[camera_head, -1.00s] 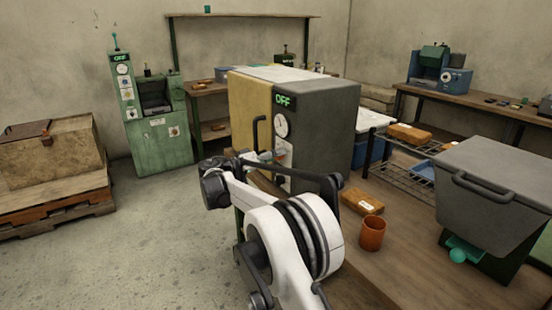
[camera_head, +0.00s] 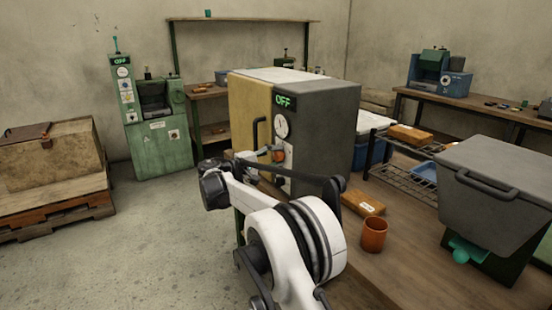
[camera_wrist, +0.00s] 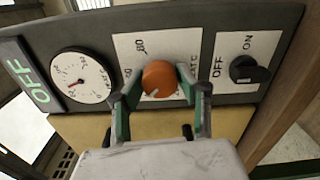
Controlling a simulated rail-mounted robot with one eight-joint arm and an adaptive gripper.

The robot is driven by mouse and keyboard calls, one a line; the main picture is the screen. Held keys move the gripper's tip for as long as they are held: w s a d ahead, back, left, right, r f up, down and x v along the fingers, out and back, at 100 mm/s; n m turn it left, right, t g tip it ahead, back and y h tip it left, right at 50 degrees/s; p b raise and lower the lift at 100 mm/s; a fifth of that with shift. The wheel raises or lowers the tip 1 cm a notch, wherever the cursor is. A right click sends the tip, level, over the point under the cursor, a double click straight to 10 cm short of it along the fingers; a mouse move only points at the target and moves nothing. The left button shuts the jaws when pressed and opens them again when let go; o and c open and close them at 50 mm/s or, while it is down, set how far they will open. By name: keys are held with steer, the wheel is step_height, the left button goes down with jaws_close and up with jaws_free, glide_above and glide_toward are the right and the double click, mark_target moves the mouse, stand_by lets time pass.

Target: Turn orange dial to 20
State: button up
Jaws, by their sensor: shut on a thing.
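The orange dial (camera_wrist: 159,79) sits on a white scale plate (camera_wrist: 133,52) on the front of a grey and yellow machine (camera_head: 318,125). In the wrist view my gripper (camera_wrist: 160,90) has its two fingers around the dial, one on each side, shut on it. A white pointer mark shows on the dial's lower edge; the number it points to is hidden or too small to read. Part of the scale is covered by the fingers. In the head view the dial (camera_head: 278,156) is partly visible behind my gripper.
A round gauge (camera_wrist: 82,80) and a green OFF display (camera_wrist: 27,84) are beside the dial. A black OFF/ON knob (camera_wrist: 245,70) is on the other side. In the head view an orange cup (camera_head: 374,235) and an orange box (camera_head: 363,203) stand on the bench right of the machine.

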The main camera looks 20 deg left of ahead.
steer(key=n, duration=1.1)
steer(key=shift+b, duration=0.3)
steer(key=shift+n, duration=1.8)
steer(key=o, duration=1.2)
steer(key=shift+c, duration=0.2)
steer(key=shift+s, duration=0.1)
steer(key=v, duration=1.2)
